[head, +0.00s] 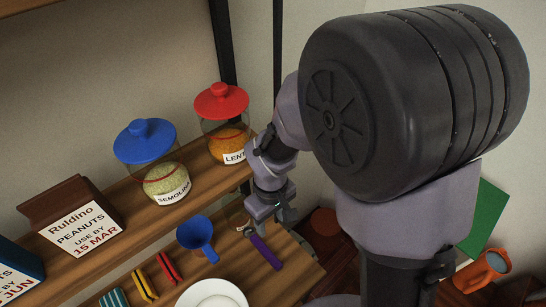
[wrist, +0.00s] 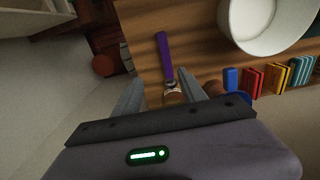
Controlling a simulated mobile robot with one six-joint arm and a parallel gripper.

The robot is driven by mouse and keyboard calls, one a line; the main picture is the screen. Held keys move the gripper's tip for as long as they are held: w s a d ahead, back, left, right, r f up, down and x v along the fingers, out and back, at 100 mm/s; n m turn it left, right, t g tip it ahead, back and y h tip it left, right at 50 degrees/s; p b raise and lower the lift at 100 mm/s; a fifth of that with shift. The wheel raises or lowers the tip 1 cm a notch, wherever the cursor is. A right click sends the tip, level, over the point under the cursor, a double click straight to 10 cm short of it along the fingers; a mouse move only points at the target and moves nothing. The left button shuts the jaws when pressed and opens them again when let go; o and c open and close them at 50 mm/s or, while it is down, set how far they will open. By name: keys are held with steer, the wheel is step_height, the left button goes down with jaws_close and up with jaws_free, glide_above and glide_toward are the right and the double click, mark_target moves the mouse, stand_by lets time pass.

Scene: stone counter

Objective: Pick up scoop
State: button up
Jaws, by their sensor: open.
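The scoop has a purple handle (head: 265,252) and lies on the lower wooden shelf near its right end. In the wrist view the handle (wrist: 164,54) points away from me, and a small metal part (wrist: 172,87) shows at its near end. The rest of its head is partly hidden behind my gripper's body. My gripper (head: 267,220) is open and empty, just above the scoop. In the wrist view its two fingers (wrist: 160,80) stand on either side of the scoop's near end, with no visible contact.
A blue funnel (head: 196,234) is left of my gripper. A white bowl (head: 212,294) and bag clips (head: 168,267) lie nearer. Lentil (head: 224,138) and semolina (head: 165,182) jars and a peanuts box (head: 78,225) stand on the upper shelf. A terracotta mug (head: 484,270) is lower right.

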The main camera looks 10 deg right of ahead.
mark_target(268, 253)
steer(key=f+b, duration=0.2)
steer(key=f, duration=0.4)
steer(key=a+f+b, duration=0.1)
steer(key=f+b, duration=0.1)
steer(key=f, duration=0.3)
steer(key=s+f+b, duration=0.1)
steer(key=f+b, duration=0.1)
steer(key=f, duration=0.4)
steer(key=shift+a+f, duration=0.15)
steer(key=shift+f, duration=0.15)
steer(key=shift+c, duration=0.2)
jaws_close()
